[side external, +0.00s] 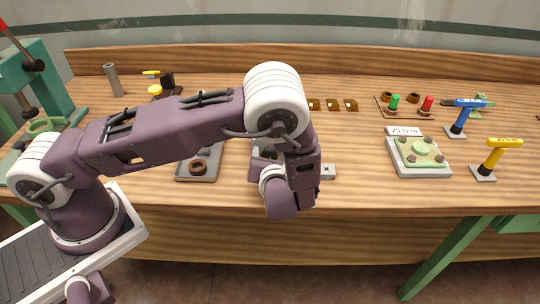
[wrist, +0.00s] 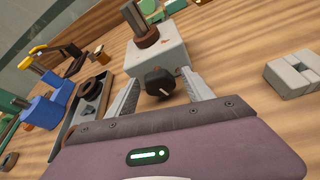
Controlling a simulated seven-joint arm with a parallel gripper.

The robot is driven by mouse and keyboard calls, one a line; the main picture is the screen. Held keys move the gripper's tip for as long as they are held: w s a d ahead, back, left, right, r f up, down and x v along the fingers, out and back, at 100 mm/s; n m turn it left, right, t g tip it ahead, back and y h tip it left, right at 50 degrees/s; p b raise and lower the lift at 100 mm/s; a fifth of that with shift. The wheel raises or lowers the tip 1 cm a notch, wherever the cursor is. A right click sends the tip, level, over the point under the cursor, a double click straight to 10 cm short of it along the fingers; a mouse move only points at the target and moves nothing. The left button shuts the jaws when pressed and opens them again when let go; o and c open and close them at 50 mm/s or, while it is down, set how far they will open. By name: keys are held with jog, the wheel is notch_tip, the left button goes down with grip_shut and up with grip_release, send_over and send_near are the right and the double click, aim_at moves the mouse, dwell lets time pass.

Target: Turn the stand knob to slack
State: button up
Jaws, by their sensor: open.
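The stand (wrist: 158,56) is a pale grey block with a brown roll on top, in the upper middle of the wrist view. Its dark knob (wrist: 158,80) is on the side facing me and has a short white mark. My gripper (wrist: 164,84) is open, with one finger on each side of the knob. I see a gap on the right side; whether the left finger touches the knob, I cannot tell. In the side external view my arm hides the knob and my fingers.
A grey tray (side external: 197,173) with a brown ring lies left of my gripper in the side external view. A small notched grey block (wrist: 293,73) lies at the right in the wrist view. A display scale (side external: 420,168) and upright blue and yellow tools (side external: 493,158) stand further right.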

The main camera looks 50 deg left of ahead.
grip_shut()
dwell(0.3)
jog(key=shift+n+t+h, duration=1)
jog(key=shift+n, duration=1)
grip_release()
jog(key=shift+s, duration=0.1)
jog(key=v, duration=0.7)
